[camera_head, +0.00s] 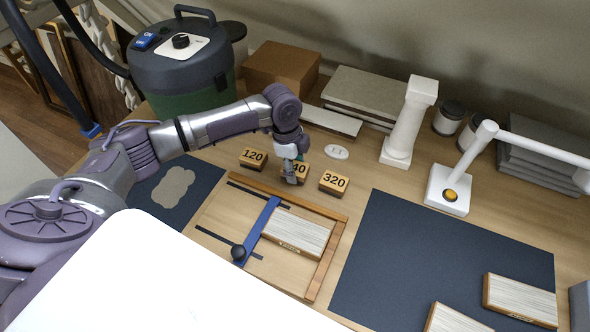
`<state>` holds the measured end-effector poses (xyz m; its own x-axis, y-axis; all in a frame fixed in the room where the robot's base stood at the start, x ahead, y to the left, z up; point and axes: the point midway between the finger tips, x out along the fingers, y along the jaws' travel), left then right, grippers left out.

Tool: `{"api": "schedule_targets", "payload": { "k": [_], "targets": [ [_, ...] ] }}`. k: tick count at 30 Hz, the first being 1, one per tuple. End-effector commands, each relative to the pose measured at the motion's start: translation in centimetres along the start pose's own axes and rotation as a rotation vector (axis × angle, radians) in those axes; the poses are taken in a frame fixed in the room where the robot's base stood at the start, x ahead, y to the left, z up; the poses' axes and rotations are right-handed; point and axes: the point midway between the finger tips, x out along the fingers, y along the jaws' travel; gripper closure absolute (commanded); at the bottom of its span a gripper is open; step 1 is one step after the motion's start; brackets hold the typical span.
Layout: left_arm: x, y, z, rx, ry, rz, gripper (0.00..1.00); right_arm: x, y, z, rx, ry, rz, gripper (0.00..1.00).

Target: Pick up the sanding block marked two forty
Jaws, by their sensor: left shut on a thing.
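The sanding block marked 240 (302,170) is the middle one of three wooden blocks with dark labels. Only "40" of its label shows; my gripper hides the rest. My left gripper (290,170) comes down on it from above and is shut on it. The block is in line with the others, and I cannot tell if it is clear of the table. The block marked 120 (254,157) is to its left and the block marked 320 (333,183) to its right. My right gripper is not in view.
A wooden frame (327,262) with a blue bar and a pale slatted piece lies in front. A white column (405,125) and a white lamp (449,190) stand right. A green vacuum (180,75) stands back left. A dark mat (440,260) lies front right.

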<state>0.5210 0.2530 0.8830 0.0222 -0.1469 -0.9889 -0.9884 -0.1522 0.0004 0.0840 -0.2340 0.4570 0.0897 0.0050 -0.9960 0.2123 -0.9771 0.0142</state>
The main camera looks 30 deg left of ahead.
Motion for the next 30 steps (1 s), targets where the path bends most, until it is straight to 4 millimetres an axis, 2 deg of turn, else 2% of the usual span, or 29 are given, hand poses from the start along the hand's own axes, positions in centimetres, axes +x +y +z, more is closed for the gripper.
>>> {"api": "schedule_targets", "payload": {
  "k": [5, 12, 19, 24, 30],
  "targets": [
    [-2.9, -0.2, -0.4, 0.001, 0.002, -0.006, 0.84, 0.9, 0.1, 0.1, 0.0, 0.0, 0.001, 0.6],
    [-5.2, 1.7, -6.1, 0.008, 0.005, -0.003, 0.84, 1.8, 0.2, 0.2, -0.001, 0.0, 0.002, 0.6],
    [-7.1, 3.0, -10.2, 0.006, 0.003, -0.002, 0.84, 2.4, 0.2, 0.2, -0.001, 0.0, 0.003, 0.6],
    [-7.9, 3.5, -11.9, 0.002, 0.002, -0.001, 0.84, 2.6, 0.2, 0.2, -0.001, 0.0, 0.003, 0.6],
    [-8.2, 3.7, -12.5, 0.0, 0.001, 0.0, 0.84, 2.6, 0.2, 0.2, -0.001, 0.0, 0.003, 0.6]
  ]
}}
